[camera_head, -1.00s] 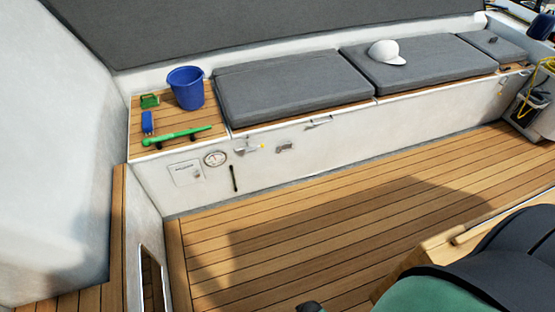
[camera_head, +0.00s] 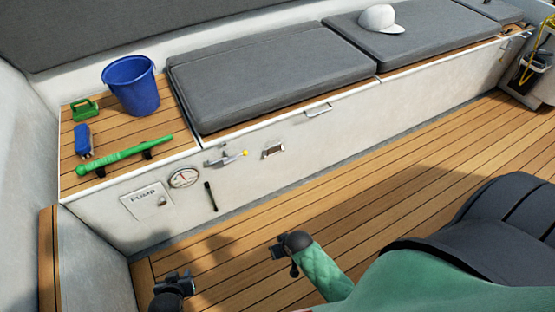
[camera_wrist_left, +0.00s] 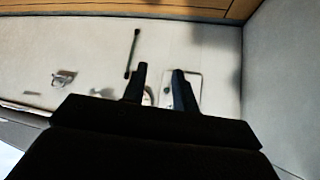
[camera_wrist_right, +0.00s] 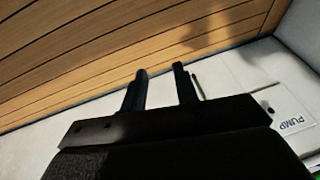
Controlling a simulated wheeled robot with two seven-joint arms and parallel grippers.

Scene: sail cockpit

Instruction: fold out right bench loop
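The small metal loop (camera_head: 273,149) is on the white bench front, right of a yellow-tipped lever; it looks close to the wall, but its exact fold is too small to tell. It also shows at the left of the left wrist view (camera_wrist_left: 63,78). My left gripper (camera_head: 178,283) is low in front of the bench, left of the loop and apart from it. Its fingers (camera_wrist_left: 159,70) are open and empty. My right gripper (camera_wrist_right: 160,69) is open and empty, with floor and the bench front beyond its fingers. The loop is not visible in the right wrist view.
The bench front (camera_head: 400,105) also carries a lever (camera_head: 228,157), gauge (camera_head: 184,178), pump plate (camera_head: 147,201), black rod (camera_head: 211,196) and latch handle (camera_head: 318,109). A blue bucket (camera_head: 131,86), green bar (camera_head: 125,156) and brush (camera_head: 83,140) are on top. The plank floor (camera_head: 400,150) is clear.

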